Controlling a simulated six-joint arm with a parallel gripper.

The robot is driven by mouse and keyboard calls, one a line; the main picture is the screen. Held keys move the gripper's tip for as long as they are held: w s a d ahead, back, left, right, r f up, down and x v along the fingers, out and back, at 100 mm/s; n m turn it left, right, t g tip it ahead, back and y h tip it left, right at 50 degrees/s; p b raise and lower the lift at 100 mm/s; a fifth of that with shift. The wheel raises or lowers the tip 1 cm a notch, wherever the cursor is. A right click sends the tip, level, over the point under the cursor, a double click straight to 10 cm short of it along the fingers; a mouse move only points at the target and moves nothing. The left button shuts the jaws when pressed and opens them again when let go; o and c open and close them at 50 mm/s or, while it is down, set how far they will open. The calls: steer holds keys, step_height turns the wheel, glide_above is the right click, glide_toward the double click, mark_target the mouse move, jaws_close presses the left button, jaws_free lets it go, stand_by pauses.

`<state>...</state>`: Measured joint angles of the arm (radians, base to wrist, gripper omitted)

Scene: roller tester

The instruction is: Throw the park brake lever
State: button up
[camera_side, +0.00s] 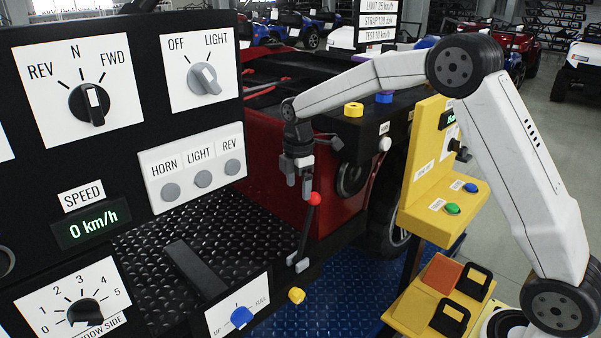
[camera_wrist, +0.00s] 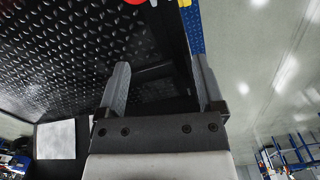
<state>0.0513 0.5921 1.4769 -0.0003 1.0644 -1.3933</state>
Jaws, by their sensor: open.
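The park brake lever appears to be the dark upright rod (camera_side: 304,235) with a red ball knob (camera_side: 313,199), standing at the edge of the black floor plate. My gripper (camera_side: 298,190) is open and points down, close to the red knob, just up and left of it in the side view. Whether they touch cannot be told. In the wrist view my gripper's two fingers (camera_wrist: 161,70) are apart with nothing held between them. The red knob (camera_wrist: 136,2) is cut off at the top edge there, outside the fingers.
A red body panel (camera_side: 262,165) stands behind the lever. A black control panel (camera_side: 130,130) with knobs and buttons fills the left. A yellow stand (camera_side: 420,205) with coloured buttons is at right. A yellow knob (camera_side: 296,295) sits below the lever. The black tread plate (camera_side: 215,235) is mostly clear.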

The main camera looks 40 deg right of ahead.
steer(key=s+a+f+m+t, duration=0.1)
steer(key=s+f+m, duration=0.2)
steer(key=s+m, duration=0.7)
steer(key=s+a+f+m+t, duration=0.25)
steer(key=s+m, duration=0.25)
steer(key=s, duration=0.9)
steer(key=d+m+h, duration=0.2)
steer(key=d+m, duration=0.3)
steer(key=d, duration=0.5)
steer(key=w+d+r+m+t+h, duration=0.1)
steer(key=d+m, duration=0.5)
steer(key=d, duration=0.4)
steer(key=w+d+r+m+t+h, duration=0.1)
steer(key=d+m, duration=0.4)
steer(key=d, duration=0.5)
steer(key=shift+w+d+m+h, duration=0.2)
steer(key=shift+d+m+h, duration=0.2)
steer(key=shift+h, duration=0.4)
steer(key=shift+s+d+r+m+h, duration=0.15)
steer(key=shift+s+d+m, duration=0.1)
steer(key=shift+d, duration=0.2)
steer(key=shift+s+d+m+h, duration=0.15)
steer(key=shift+s+d+m, duration=0.1)
steer(key=shift+d, duration=0.2)
